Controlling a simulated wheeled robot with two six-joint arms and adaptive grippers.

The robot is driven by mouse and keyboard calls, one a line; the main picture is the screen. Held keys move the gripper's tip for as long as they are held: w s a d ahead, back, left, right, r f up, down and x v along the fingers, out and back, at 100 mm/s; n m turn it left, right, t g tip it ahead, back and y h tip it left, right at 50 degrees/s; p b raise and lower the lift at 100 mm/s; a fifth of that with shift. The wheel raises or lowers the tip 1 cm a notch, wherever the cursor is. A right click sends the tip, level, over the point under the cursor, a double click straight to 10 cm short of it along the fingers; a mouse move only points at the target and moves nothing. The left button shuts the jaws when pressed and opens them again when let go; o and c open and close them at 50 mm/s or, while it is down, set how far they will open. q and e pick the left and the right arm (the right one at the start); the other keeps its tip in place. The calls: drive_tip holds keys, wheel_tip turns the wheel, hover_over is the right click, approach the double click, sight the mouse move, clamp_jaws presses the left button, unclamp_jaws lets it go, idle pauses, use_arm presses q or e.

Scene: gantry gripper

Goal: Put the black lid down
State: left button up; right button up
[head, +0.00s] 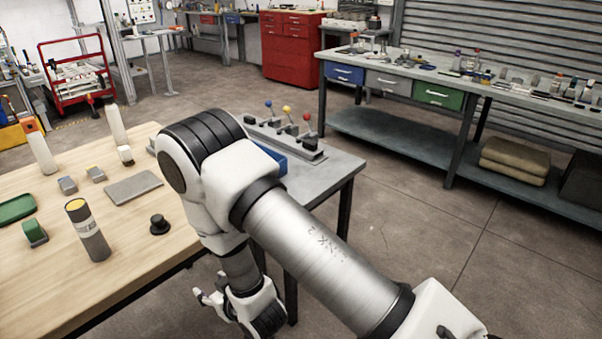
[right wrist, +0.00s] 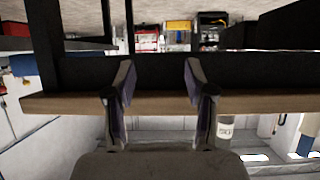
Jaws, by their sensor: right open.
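A small black knob-shaped piece, which looks like the black lid (head: 159,225), sits on the wooden table near its right front edge. A grey cylinder with a yellow top and a pale label (head: 95,243) stands upright to its left, apart from it. My right gripper (head: 208,300) is low beyond the table's edge, to the right of and nearer than the lid. In the right wrist view its two fingers (right wrist: 160,78) are spread with nothing between them, and a wooden table edge (right wrist: 65,104) lies behind them. My left gripper is in neither view.
The wooden table (head: 130,255) also holds a grey plate (head: 133,187), a green tray (head: 16,208), a green-topped block (head: 34,233) and white upright posts (head: 40,152). A grey side table (head: 335,170) bears a lever panel (head: 290,140). My right arm hides part of both tables.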

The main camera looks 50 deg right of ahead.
drive_tip(key=s+d+f+g, duration=0.1)
drive_tip(key=s+f+g, duration=0.5)
drive_tip(key=s, duration=0.8)
drive_tip(key=s+d+f+g, duration=0.1)
drive_tip(key=s+f+g, duration=0.5)
drive_tip(key=s+f, duration=0.4)
drive_tip(key=s, duration=0.4)
drive_tip(key=shift+f+g, duration=0.25)
drive_tip(key=shift+g, duration=0.15)
wheel_tip(320, 180, up, 5)
drive_tip(key=p, duration=0.5)
drive_tip(key=shift+d+r, duration=0.1)
